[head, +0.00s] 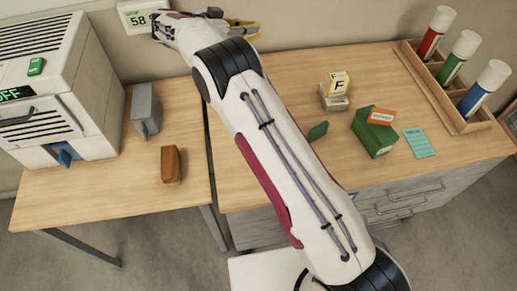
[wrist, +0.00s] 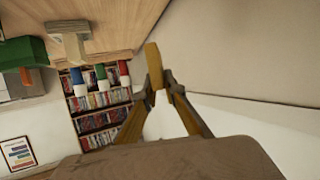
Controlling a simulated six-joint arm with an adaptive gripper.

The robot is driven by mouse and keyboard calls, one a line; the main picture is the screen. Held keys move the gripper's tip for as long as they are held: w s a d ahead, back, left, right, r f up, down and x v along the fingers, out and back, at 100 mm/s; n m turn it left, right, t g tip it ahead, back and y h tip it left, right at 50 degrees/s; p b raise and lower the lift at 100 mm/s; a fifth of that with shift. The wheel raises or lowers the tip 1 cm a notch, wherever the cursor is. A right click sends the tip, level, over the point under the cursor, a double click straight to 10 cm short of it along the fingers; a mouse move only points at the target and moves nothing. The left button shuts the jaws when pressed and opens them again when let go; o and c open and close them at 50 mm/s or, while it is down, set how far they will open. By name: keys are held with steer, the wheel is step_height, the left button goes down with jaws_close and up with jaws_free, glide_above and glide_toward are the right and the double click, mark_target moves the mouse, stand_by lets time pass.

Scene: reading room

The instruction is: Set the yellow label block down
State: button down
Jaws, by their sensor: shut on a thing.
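My gripper (wrist: 158,88) is shut on a yellow block (wrist: 153,62), which shows as a narrow upright piece between the fingertips in the wrist view. No label can be read on it. In the head view my gripper (head: 243,29) is at the top, near the wall behind the tables, partly hidden by my arm. A second yellowish block with the letter F (head: 338,83) sits on a pale stacked piece (head: 333,101) on the right table (head: 290,75), apart from my gripper.
A green box (head: 372,138) with an orange block (head: 381,117) on it, a teal card (head: 420,143) and a tube rack (head: 425,82) are on the right table. A grey block (head: 145,108), a brown block (head: 171,164) and a white machine (head: 55,95) stand on the left table.

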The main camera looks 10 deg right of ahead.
steer(key=s+a+r+n+t+y, duration=0.1)
steer(key=s+a, duration=0.3)
steer(key=a, duration=0.2)
steer(key=s+a+n+t, duration=0.2)
steer(key=s+a, duration=0.2)
steer(key=a, duration=0.3)
steer(key=s+a+n+t+y, duration=0.15)
steer(key=s+a, duration=0.35)
steer(key=s, duration=0.7)
steer(key=s+d+f, duration=0.3)
steer(key=s+d, duration=0.3)
steer(key=s, duration=0.4)
steer(key=s+d+f, duration=0.3)
steer(key=s+d, duration=0.4)
steer(key=s, duration=0.3)
steer(key=shift+f, duration=0.1)
steer(key=shift+f+g, duration=0.15)
steer(key=shift+g, duration=0.1)
steer(key=shift+f, duration=2.8)
steer(key=shift+f, duration=0.1)
